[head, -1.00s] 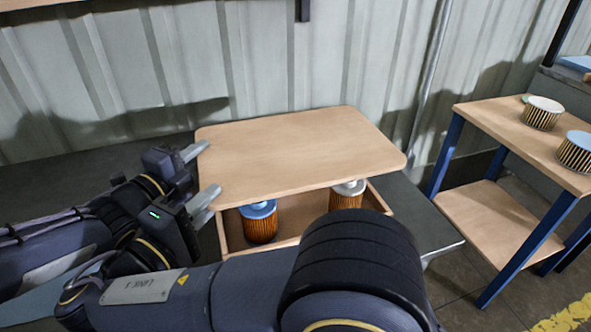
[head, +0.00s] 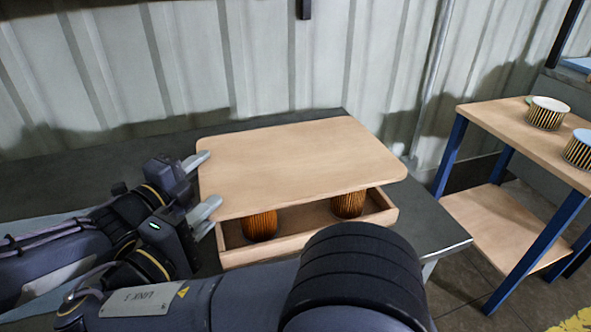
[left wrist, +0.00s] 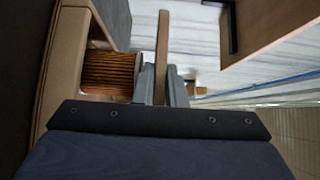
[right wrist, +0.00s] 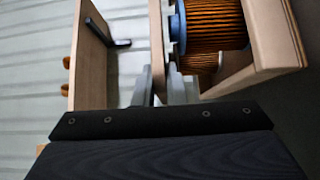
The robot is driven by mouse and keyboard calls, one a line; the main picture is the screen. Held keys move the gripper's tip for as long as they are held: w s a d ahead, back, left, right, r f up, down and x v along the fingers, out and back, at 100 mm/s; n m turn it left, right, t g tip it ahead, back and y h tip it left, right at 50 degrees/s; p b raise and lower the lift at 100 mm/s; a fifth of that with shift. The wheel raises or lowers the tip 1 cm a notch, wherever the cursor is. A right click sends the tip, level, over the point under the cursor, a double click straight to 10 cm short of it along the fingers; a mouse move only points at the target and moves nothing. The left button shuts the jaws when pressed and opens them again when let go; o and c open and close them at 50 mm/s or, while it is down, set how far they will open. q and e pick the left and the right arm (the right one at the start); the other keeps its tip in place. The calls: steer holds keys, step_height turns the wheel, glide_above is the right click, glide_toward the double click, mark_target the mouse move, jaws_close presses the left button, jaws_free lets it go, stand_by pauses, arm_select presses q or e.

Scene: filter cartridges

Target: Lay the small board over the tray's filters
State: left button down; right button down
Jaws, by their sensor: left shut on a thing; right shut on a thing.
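The small board (head: 295,165) is a flat light-wood panel above the tray (head: 300,240). My left gripper (head: 197,161) is shut on its left edge toward the back. My right gripper (head: 207,209) is shut on the same edge nearer the front. Two orange pleated filters (head: 260,225) (head: 348,204) stand upright in the tray, their tops hidden under the board in the head view. In the right wrist view the board (right wrist: 157,45) is edge-on, close to a filter's blue cap (right wrist: 178,25). The left wrist view also shows the board (left wrist: 162,50) between the fingers. I cannot tell whether it touches the filters.
The tray stands on a dark table (head: 437,228) by a corrugated wall. A wood side table (head: 500,125) with blue legs stands at the right, bearing striped round filters (head: 546,113) (head: 580,150). My right arm covers the table's front.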

arm_select(q)
steer(key=shift+f+b, duration=0.3)
steer(key=shift+f, duration=0.25)
arm_select(e)
steer(key=shift+f, duration=0.5)
arm_select(q)
steer(key=c, duration=1.7)
jaws_free()
steer(key=shift+r, duration=0.2)
steer(key=shift+c, duration=0.2)
arm_select(e)
steer(key=c, duration=1.7)
jaws_free()
steer(key=shift+r, duration=0.25)
steer(key=shift+c, duration=0.2)
arm_select(q)
steer(key=shift+o, duration=1.3)
arm_select(e)
steer(key=shift+o, duration=1.3)
arm_select(q)
steer(key=v, duration=1.2)
arm_select(e)
steer(key=v, duration=0.7)
steer(key=shift+s, duration=0.25)
arm_select(q)
steer(key=shift+s, duration=0.1)
arm_select(e)
steer(key=shift+a+f, duration=0.1)
